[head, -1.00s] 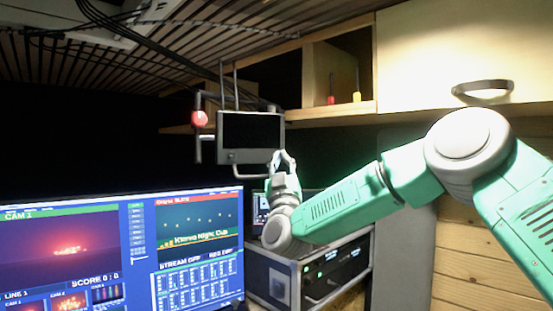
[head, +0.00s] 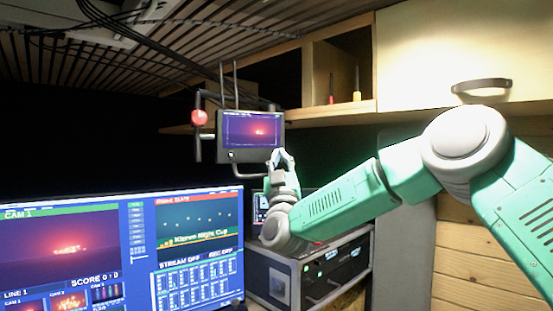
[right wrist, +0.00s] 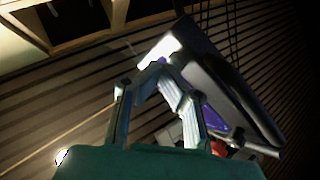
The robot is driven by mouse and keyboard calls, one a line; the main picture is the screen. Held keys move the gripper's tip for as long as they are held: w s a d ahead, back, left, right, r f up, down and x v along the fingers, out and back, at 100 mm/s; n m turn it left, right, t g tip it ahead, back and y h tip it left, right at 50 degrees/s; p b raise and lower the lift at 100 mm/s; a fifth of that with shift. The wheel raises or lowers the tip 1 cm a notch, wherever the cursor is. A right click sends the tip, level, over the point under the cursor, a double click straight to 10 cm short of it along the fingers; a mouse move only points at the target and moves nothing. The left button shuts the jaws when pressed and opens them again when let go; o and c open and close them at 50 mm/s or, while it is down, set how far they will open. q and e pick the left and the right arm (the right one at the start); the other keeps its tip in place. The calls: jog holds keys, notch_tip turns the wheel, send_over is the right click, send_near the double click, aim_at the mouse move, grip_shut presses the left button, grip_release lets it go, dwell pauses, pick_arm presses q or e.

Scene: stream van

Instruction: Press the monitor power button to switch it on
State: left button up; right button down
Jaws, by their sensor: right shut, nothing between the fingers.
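The small hanging monitor (head: 251,130) in the head view has a lit screen with a purple and red picture. It hangs from a grey bracket under the ceiling slats. My right gripper (head: 279,153) is shut and empty, with its fingertips at the lower right corner of the monitor's frame. In the right wrist view the fingertips (right wrist: 160,66) meet close to the monitor (right wrist: 215,90), which shows tilted behind them. The power button itself is too small or hidden to make out. I cannot tell whether the fingertips touch the frame. My left gripper is not in view.
A large lit screen (head: 198,215) fills the lower left. A rack unit (head: 335,265) with green lights stands below my right arm. A red ball-shaped knob (head: 199,118) is left of the monitor. A wooden shelf (head: 340,108) and a cabinet door (head: 440,50) are at upper right.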

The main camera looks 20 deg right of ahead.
jog(key=shift+s, duration=0.25)
jog(key=s+b, duration=0.2)
jog(key=s, duration=0.4)
jog(key=shift+a+f+b, duration=0.15)
jog(key=shift+b, duration=0.25)
jog(key=shift+f, duration=0.1)
